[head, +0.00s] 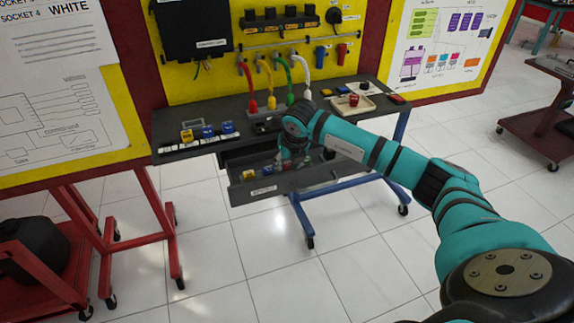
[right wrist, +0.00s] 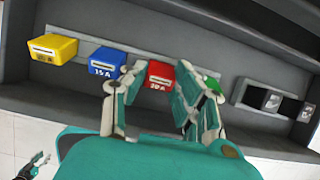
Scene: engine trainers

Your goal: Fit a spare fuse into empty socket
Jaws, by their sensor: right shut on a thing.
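The grey drawer (head: 300,180) under the bench is pulled open. In it, a yellow fuse (right wrist: 54,48), a blue fuse marked 15 A (right wrist: 106,62), a red fuse (right wrist: 160,74) and a green fuse stand in a row; the green one is mostly hidden behind a finger. My right gripper (right wrist: 160,100) reaches into the drawer, its two fingers shut on the red fuse. In the head view my right gripper (head: 290,160) is small and partly hidden by its wrist. A small teal and black gripper, apparently my left (right wrist: 32,166), shows at the wrist view's lower left.
On the bench top (head: 180,118) stand a yellow fuse (head: 187,136) and two blue fuses at the left. A light tray (head: 342,108) with a red piece is at the right. Coloured cables (head: 270,80) hang behind. Dark slots (right wrist: 272,102) lie right of the fuses.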

